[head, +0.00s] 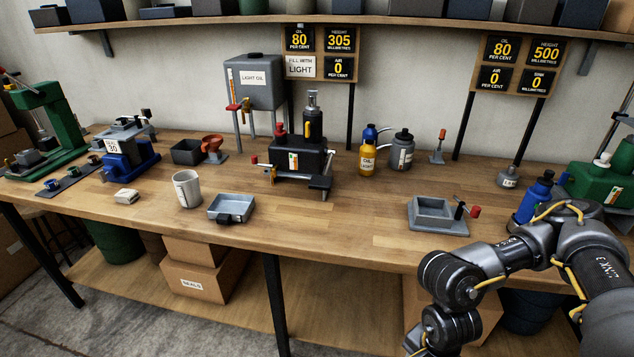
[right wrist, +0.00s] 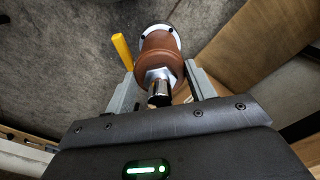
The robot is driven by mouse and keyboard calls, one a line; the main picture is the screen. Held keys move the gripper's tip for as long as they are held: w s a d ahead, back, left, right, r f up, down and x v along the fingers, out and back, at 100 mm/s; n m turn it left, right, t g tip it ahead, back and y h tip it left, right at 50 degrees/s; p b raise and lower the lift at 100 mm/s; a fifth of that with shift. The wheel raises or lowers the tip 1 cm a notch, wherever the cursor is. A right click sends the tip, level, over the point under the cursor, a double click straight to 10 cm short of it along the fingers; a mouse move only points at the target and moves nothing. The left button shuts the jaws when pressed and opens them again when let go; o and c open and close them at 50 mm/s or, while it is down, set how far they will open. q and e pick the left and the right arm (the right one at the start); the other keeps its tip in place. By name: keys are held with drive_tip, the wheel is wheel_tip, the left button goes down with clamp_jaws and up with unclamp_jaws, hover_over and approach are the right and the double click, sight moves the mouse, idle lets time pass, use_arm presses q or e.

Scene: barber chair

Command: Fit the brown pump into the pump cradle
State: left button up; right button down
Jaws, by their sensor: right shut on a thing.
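The brown pump (right wrist: 160,55) shows in the right wrist view as a brown, rounded body with a pale flange at its far end, a hex nut and a shiny metal stub at the near end. My right gripper (right wrist: 162,84) is shut on it, with a finger on each side. A yellow handle-like part (right wrist: 122,52) sticks out beside the pump. In the head view my right gripper is out of the picture below the arm. A grey open-topped holder with a red-knobbed lever, which looks like the pump cradle (head: 427,222), stands empty on the bench. My left gripper is not in view.
The wooden bench (head: 350,228) is clear left of the cradle. A black pump unit (head: 300,160), a yellow oil bottle (head: 368,160) and a grey can (head: 401,152) stand behind. A blue bottle (head: 533,200) and green machine (head: 597,185) are at right, near my arm.

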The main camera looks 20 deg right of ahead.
drive_tip(key=w+a+r+n+b, duration=0.2)
drive_tip(key=w+a+n, duration=0.3)
drive_tip(key=a, duration=0.2)
drive_tip(key=w+a+r+n+b, duration=0.1)
drive_tip(key=w+r+n, duration=0.2)
drive_tip(key=w+r, duration=0.6)
drive_tip(key=shift+w+a+r+b, duration=0.3)
drive_tip(key=shift+w+r+b, duration=0.1)
drive_tip(key=shift+w, duration=0.1)
drive_tip(key=shift+n, duration=0.3)
